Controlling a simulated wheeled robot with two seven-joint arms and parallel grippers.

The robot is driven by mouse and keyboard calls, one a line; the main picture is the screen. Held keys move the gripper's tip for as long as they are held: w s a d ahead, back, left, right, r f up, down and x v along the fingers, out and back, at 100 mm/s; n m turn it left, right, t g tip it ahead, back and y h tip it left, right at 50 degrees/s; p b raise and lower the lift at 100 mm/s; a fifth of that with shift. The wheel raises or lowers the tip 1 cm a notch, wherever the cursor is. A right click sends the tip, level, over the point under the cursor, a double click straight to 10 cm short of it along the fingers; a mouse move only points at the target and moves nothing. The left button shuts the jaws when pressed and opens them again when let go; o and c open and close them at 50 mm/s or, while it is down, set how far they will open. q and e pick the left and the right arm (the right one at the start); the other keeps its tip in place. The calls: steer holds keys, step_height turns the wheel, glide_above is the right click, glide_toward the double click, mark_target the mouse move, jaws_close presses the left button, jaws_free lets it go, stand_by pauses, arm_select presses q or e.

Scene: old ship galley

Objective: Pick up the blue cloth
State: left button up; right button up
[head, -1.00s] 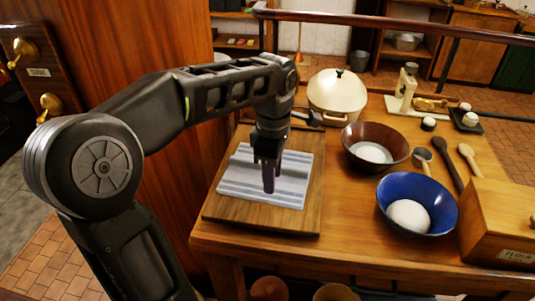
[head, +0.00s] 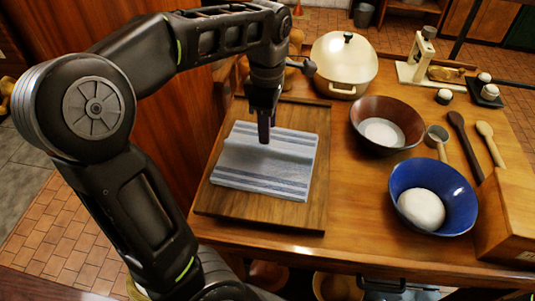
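The cloth (head: 262,172) is pale blue-white with darker blue stripes. It lies on a wooden board (head: 312,205) with a raised fold across its far part. My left gripper (head: 264,138) points straight down over the far half of the cloth, its tips at or just above the fold. I see its fingers as one narrow dark bar, so the gap between them is hidden. I cannot tell whether they touch the cloth. My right gripper is not in view.
Right of the board stand a brown bowl (head: 405,112), a blue bowl (head: 455,180) with a white ball of dough (head: 421,209), and a wooden box (head: 510,225). A cream lidded pot (head: 343,62) stands behind. The wooden table's (head: 340,245) front strip is clear.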

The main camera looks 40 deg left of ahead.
mark_target(267, 148)
arm_select(q)
steer(key=shift+f, duration=0.55)
steer(key=shift+f+p, duration=0.35)
steer(key=shift+f, duration=2.25)
steer(key=shift+c, duration=0.3)
jaws_close()
